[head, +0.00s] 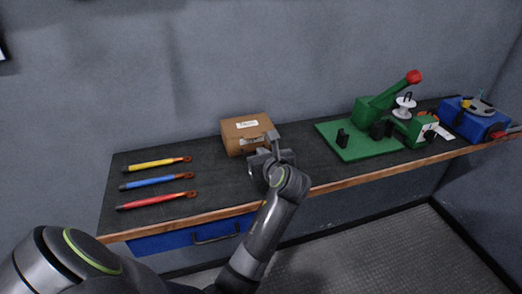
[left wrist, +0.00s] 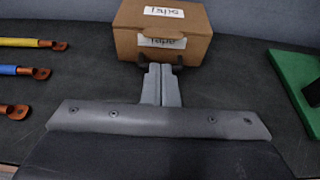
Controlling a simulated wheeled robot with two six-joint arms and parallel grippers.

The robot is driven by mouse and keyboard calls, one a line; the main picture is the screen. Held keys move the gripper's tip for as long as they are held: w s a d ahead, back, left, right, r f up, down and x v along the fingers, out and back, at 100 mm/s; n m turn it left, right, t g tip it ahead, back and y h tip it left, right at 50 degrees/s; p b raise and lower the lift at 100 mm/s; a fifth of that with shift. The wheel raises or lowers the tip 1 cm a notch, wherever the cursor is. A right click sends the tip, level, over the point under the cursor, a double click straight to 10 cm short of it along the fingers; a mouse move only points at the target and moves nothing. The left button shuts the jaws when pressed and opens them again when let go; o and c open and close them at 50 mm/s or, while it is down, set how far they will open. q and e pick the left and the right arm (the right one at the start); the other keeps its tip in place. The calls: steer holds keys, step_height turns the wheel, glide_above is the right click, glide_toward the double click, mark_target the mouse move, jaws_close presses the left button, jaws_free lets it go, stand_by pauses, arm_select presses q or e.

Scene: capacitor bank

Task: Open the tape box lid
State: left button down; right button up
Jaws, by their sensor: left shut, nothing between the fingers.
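The tape box is a brown cardboard box (head: 233,136) with a white label on its lid, standing at the back of the dark bench top. The lid looks shut. My left gripper (head: 269,138) is shut and empty, at the front of the box. In the left wrist view its fingertips (left wrist: 161,67) are together just below the front label; I cannot tell whether they touch the box. My right gripper is not in view.
Yellow (head: 150,165), blue (head: 150,182) and red (head: 150,201) cables with copper lugs lie left of the box. A green press on a green base (head: 358,151) stands to the right. A blue toolbox (head: 468,120) is at the far right. A blue drawer (head: 180,240) is below the bench.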

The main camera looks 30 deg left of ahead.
arm_select(q)
steer(key=x, duration=0.6)
steer(key=shift+a, duration=0.15)
steer(key=shift+w+a+f, duration=0.2)
steer(key=shift+w+a, duration=0.05)
steer(key=shift+w+a+f, duration=0.2)
steer(key=shift+w+a, duration=0.1)
steer(key=shift+a, duration=0.1)
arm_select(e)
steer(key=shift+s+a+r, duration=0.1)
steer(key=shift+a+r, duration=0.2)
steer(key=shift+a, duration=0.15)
